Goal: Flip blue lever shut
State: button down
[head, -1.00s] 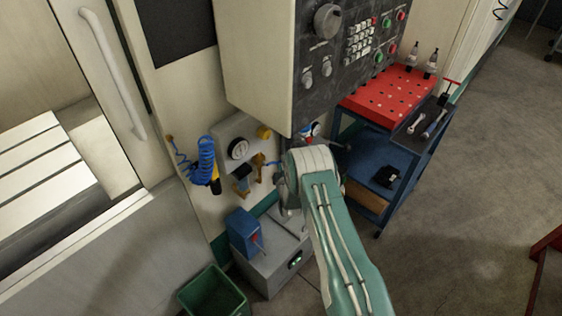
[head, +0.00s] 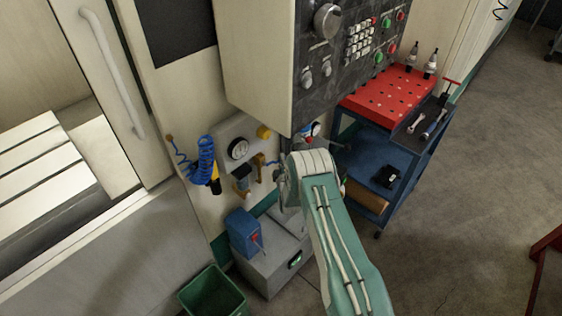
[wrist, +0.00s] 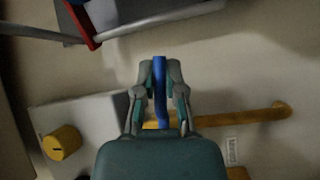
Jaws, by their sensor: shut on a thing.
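The blue lever (wrist: 159,68) stands upright in the wrist view, between the two fingertips of my gripper (wrist: 159,78). The fingers are closed on it from both sides. A brass pipe (wrist: 240,116) runs across behind the lever to the right, so the lever's lower end is partly covered by the gripper. In the head view a small blue piece, likely the lever (head: 273,163), shows beside the brass valve (head: 258,163), just left of my arm. My fingers are hidden there behind my wrist.
A blue coiled hose (head: 206,158) hangs farther left. The control cabinet (head: 255,60) overhangs above. A blue box (head: 243,232) sits below, and a tool cart (head: 372,150) stands right.

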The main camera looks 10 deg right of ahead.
jog(key=shift+r+n+t, duration=0.5)
jog(key=shift+n, duration=0.3)
jog(key=c, duration=0.7)
grip_release()
jog(key=s+f, duration=0.2)
jog(key=s, duration=0.9)
jog(key=shift+s+a, duration=0.2)
jog(key=shift+s, duration=0.15)
